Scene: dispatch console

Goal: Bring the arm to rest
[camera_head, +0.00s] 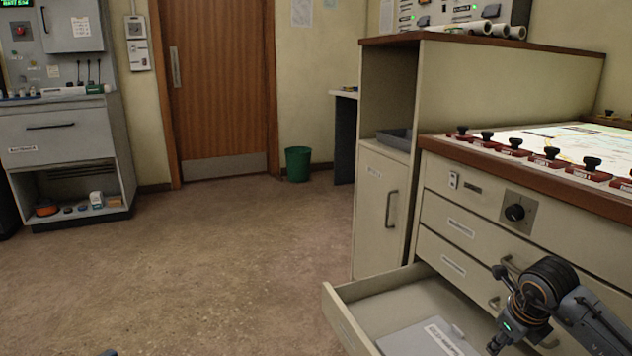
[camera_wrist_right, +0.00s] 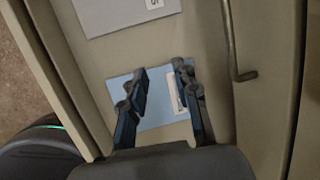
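My right arm comes in at the lower right of the head view, with its right gripper (camera_head: 494,345) low over the open drawer (camera_head: 352,296). In the wrist view the two dark fingers of the right gripper (camera_wrist_right: 160,74) stand apart, with nothing seen clamped between them. Below and between them lies a blue folder (camera_wrist_right: 152,113) with a white label. I cannot tell the exact height of the fingers above it. A grey labelled folder (camera_head: 408,340) lies in the drawer; it also shows in the wrist view (camera_wrist_right: 104,16).
The dispatch console (camera_head: 470,200), with dark knobs along its top edge, stands right behind the drawer. A drawer handle (camera_wrist_right: 236,45) runs close to the gripper's right. A tall cabinet (camera_head: 380,215) stands left of the console. The floor (camera_head: 230,260) at left is clear.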

